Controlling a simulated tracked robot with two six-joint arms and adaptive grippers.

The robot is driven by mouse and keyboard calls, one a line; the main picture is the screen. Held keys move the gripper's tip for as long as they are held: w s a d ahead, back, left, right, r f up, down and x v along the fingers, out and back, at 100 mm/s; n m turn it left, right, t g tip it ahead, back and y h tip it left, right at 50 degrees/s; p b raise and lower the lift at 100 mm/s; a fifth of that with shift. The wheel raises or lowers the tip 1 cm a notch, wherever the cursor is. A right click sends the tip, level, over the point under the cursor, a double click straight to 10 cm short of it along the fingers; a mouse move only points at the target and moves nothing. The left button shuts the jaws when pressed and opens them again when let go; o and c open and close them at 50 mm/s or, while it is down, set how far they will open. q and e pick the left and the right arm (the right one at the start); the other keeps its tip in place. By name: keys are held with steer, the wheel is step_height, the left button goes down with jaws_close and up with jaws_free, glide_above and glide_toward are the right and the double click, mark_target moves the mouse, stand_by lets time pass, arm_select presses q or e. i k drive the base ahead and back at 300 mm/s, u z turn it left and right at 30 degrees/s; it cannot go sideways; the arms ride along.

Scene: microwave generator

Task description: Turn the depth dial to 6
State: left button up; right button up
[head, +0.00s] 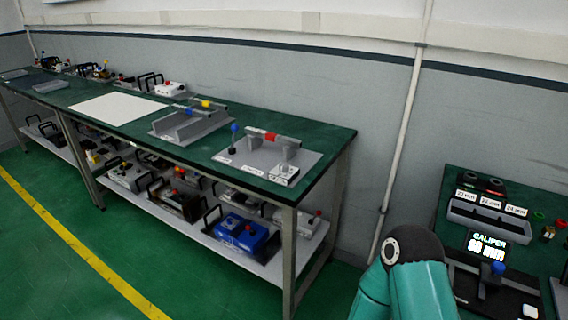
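No dial marked as depth can be made out. A grey plate fixture (245,158) lies at the near right end of the long green bench. It carries a blue-knobbed lever (234,128), a bar with a red section (270,136) and a small white-labelled block (285,175); the labels are too small to read. On the right bench a lit display (487,246) shows the word CALIPER above blurred text. A blue knob (498,268) is on the dark device below it. Neither of my grippers is in view; only a teal arm link of mine shows at the bottom.
The long green bench (330,135) runs along the wall, with a lower shelf (205,235) holding several tools. A grey tray with size labels (489,222) is on the right bench. Green floor (50,265) with a yellow line is clear at the left.

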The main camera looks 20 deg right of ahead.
mark_target(283, 166)
steer(key=z, duration=0.05)
steer(key=i, duration=0.95)
